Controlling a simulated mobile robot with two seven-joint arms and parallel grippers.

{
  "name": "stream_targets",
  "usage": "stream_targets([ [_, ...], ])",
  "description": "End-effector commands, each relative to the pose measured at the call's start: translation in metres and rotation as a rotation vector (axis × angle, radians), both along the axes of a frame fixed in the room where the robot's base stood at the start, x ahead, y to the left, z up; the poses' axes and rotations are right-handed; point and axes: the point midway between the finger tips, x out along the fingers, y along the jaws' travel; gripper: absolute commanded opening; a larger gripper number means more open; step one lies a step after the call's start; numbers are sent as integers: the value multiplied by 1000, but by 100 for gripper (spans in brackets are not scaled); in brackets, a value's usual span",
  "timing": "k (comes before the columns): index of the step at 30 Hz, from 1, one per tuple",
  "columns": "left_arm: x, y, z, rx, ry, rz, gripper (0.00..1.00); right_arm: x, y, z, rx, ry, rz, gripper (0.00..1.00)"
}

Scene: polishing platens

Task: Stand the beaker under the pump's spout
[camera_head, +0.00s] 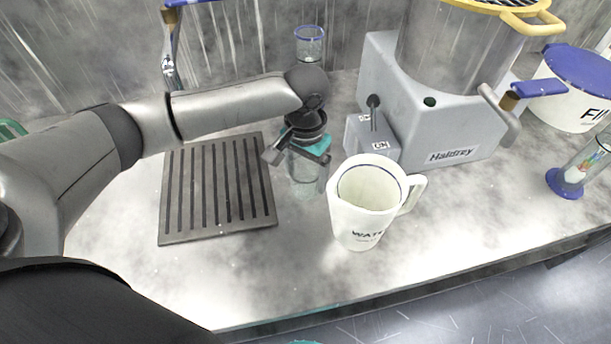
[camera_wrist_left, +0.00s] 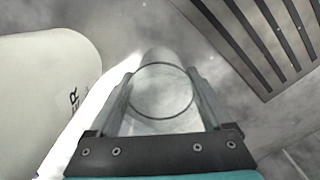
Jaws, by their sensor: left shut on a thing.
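My left gripper (camera_head: 297,166) reaches down over the counter and is shut on a clear glass beaker (camera_head: 305,184). The beaker's lower part shows below the fingers. In the left wrist view the beaker's round outline (camera_wrist_left: 162,92) sits between the two fingers. The beaker looks upright, but I cannot tell whether its base touches the counter. A grey machine marked Haldrey (camera_head: 451,154) stands at the back right, with a steel vessel and a blue-handled outlet (camera_head: 505,112) on its right side. I cannot tell for sure that this is the pump. My right gripper is not in view.
A white jug (camera_head: 360,215) stands close right of the held beaker. A dark slatted plate (camera_head: 217,195) lies to its left. A blue-rimmed glass (camera_head: 309,46) stands behind my arm. A switch box (camera_head: 371,143) fronts the machine. A blue-footed cylinder (camera_head: 566,184) stands far right.

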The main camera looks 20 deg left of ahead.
Motion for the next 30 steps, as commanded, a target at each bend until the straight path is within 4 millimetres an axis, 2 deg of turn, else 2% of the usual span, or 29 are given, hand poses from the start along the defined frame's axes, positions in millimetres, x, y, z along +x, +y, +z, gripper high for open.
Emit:
stream_targets([
  [12,0,0,-5,0,-1,0,27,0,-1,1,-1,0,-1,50],
  [13,0,0,-6,0,-1,0,84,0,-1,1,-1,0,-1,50],
  [17,0,0,-6,0,-2,-1,99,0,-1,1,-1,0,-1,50],
  [26,1,0,-4,0,-2,0,100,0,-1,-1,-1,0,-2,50],
  [30,1,0,13,-1,-3,0,100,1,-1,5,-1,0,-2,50],
])
